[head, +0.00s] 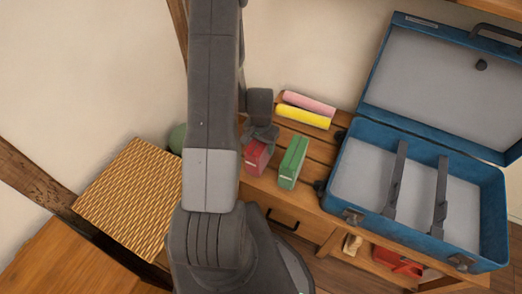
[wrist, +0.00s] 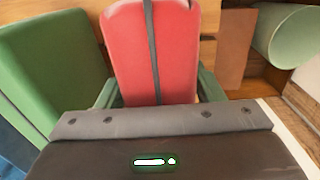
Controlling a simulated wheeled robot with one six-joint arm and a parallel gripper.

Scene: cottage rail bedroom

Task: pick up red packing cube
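The red packing cube (head: 257,156) stands on the slatted wooden bench, left of a green packing cube (head: 292,162). In the wrist view the red cube (wrist: 157,50) fills the top middle, with a dark strap down its face. My gripper (head: 262,133) is at the red cube's upper end in the head view. In the wrist view its greenish fingers (wrist: 162,92) flank the red cube closely on both sides. Whether they press on it cannot be told. My arm hides part of the bench to the left.
The green cube (wrist: 50,70) is close on the left in the wrist view. Yellow (head: 303,117) and pink (head: 309,103) rolls lie behind. An open blue suitcase (head: 405,235) is on the right. A woven-topped piece (head: 130,200) stands left. A green rounded object (wrist: 288,35) is at upper right.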

